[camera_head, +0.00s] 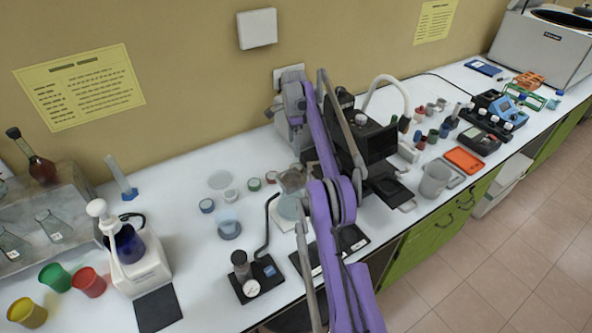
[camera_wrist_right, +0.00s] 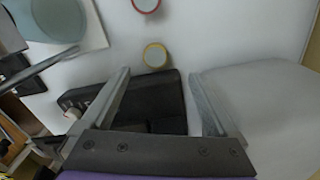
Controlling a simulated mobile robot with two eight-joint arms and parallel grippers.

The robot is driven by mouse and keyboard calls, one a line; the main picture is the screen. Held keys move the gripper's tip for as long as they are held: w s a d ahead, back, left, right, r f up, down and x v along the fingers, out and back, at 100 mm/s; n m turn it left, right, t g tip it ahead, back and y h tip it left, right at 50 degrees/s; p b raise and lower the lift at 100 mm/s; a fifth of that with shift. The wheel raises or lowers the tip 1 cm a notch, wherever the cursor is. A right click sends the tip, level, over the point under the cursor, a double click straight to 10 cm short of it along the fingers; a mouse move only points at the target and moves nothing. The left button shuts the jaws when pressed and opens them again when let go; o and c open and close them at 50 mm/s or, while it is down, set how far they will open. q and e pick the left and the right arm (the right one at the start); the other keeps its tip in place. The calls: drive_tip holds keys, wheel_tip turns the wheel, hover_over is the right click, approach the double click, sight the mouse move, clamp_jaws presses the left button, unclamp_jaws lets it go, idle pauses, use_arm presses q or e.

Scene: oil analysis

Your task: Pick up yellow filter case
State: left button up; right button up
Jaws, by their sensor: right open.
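The yellow filter case (camera_wrist_right: 147,47) is a small round ring with a pale centre, lying on the white bench in the right wrist view. My right gripper (camera_wrist_right: 161,77) is open and empty, and the case shows beyond and between its fingertips, apart from them. In the head view my right gripper (camera_head: 291,132) is by the back of the bench, partly hidden by my purple arm. I cannot make out the yellow case in the head view. My left gripper is not in view.
A red-rimmed case (camera_wrist_right: 146,5) lies near the yellow one. In the head view, green (camera_head: 254,184) and blue (camera_head: 207,205) cases lie left of my arm. A black instrument (camera_head: 372,140) stands close on the right, and a glass beaker (camera_head: 289,205) is beside the arm.

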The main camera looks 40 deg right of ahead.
drive_tip(key=b, duration=0.1)
hover_over(296, 164)
drive_tip(key=a, duration=0.1)
drive_tip(key=f, duration=0.4)
drive_tip(key=shift+s+f, duration=0.4)
drive_tip(key=f, duration=0.1)
drive_tip(key=f+b, duration=0.1)
drive_tip(key=f, duration=0.2)
drive_tip(key=shift+s+d+f, duration=0.1)
drive_tip(key=shift+s+f, duration=0.1)
drive_tip(key=shift+s, duration=0.1)
drive_tip(key=shift+s+f, duration=0.1)
drive_tip(key=shift+f, duration=0.1)
drive_tip(key=shift+w, duration=0.2)
drive_tip(key=shift+c, duration=1.9)
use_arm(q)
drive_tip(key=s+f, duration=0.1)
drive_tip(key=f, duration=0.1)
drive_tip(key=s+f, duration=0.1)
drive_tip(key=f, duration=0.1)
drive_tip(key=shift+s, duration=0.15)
use_arm(e)
drive_tip(key=c, duration=1)
